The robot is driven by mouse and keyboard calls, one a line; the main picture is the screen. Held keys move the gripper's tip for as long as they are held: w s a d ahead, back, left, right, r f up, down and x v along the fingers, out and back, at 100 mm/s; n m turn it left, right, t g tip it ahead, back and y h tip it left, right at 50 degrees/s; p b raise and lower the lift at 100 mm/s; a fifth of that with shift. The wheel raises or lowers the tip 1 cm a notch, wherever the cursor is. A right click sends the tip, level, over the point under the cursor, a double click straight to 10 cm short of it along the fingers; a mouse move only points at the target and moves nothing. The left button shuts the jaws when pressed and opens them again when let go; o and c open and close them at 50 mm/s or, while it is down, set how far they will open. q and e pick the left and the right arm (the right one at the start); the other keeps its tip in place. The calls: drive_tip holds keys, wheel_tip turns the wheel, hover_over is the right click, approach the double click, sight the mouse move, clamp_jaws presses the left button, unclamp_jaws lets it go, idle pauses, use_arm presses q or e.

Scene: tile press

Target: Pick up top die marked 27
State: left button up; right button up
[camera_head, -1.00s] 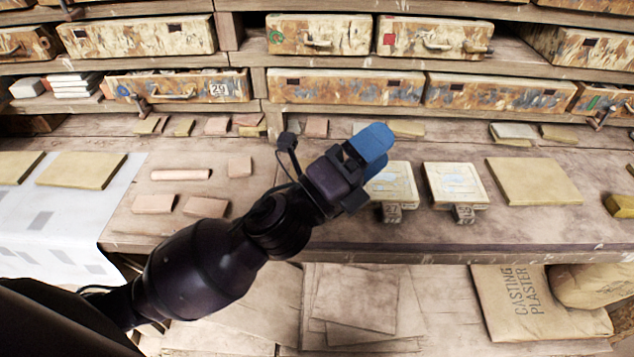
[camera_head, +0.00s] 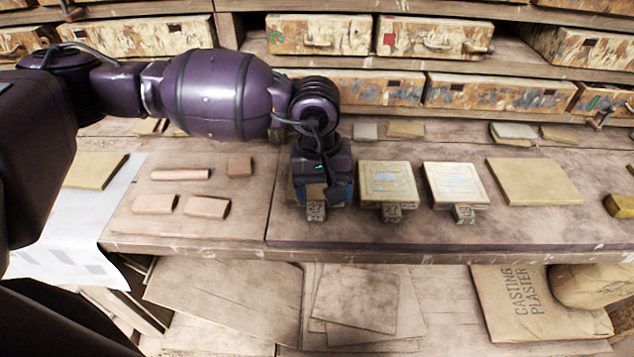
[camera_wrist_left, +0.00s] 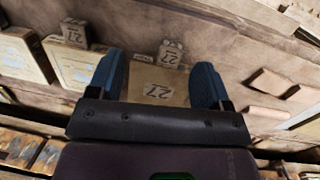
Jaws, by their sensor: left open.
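My left gripper (camera_head: 318,192) points down over the bench, left of two pale square dies. In the left wrist view its two blue fingers (camera_wrist_left: 159,64) are open. Between them is a tan die marked 27 (camera_wrist_left: 158,90), a finger on each side; I cannot tell whether they touch it. In the head view the gripper hides most of this die. A small block marked 27 (camera_head: 316,211) stands just in front of it, and it also shows in the left wrist view (camera_wrist_left: 171,53). My right gripper is not in view.
Two pale square dies (camera_head: 388,182) (camera_head: 455,183) with small numbered blocks in front stand to the right. A tan slab (camera_head: 534,181) lies farther right. Small clay pieces (camera_head: 180,174) lie to the left. Shelves with drawers (camera_head: 500,91) rise behind the bench.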

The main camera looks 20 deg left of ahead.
use_arm(q)
drive_tip(key=w+a+y, duration=0.1)
drive_tip(key=w+a, duration=0.1)
hover_over(316, 212)
drive_tip(key=shift+t, duration=0.3)
drive_tip(key=f, duration=0.3)
drive_tip(key=s+f, duration=0.1)
drive_tip(key=f, duration=0.1)
drive_tip(key=shift+w+f, duration=0.25)
drive_tip(key=shift+f, duration=1.05)
drive_tip(key=shift+w+f, duration=0.2)
drive_tip(key=shift+f, duration=1.05)
drive_tip(key=c, duration=1.2)
drive_tip(key=shift+r, duration=0.1)
clamp_jaws()
